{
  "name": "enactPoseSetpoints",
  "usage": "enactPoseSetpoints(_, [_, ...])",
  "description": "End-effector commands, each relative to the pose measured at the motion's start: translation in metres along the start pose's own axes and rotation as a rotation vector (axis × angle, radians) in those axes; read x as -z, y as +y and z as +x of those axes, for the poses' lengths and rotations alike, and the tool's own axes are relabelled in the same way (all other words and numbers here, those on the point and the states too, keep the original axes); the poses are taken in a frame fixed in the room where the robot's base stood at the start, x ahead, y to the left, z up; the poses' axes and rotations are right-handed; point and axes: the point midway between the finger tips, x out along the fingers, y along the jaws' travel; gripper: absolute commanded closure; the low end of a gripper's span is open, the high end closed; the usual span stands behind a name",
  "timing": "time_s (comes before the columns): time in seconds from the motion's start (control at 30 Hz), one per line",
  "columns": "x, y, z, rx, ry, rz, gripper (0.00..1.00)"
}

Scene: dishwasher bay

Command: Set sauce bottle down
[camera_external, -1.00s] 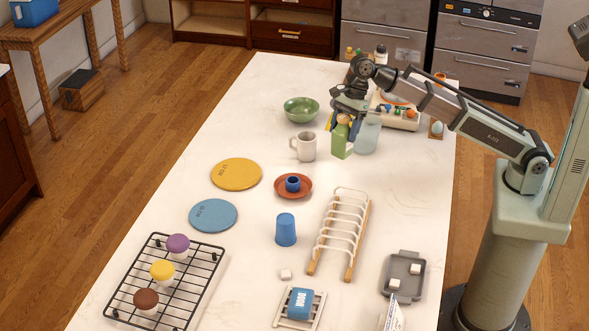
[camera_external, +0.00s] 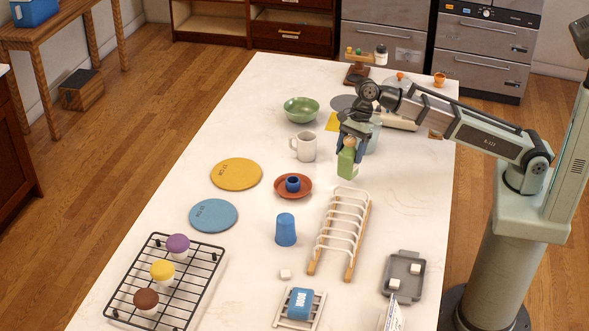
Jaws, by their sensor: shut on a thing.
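The sauce bottle (camera_external: 346,165) is green with a tan cap. It is in my gripper (camera_external: 352,140), just beyond the far end of the white dish rack (camera_external: 340,225) and right of the white mug (camera_external: 306,147). My gripper points down and is shut on the bottle's upper part. The bottle looks slightly tilted. I cannot tell whether its base touches the table or hangs just above it.
A pale glass jar (camera_external: 374,135) stands close behind my gripper, partly hidden. A green bowl (camera_external: 301,109) is further back.

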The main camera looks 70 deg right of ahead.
Motion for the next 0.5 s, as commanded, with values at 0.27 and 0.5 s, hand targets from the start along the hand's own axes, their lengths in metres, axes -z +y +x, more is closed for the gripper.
enactPoseSetpoints(0.27, [0.011, 0.001, 0.025, 0.000, 0.000, 0.000, 0.84])
enactPoseSetpoints(0.5, [0.011, 0.000, 0.025, 0.000, -0.001, 0.000, 0.84])
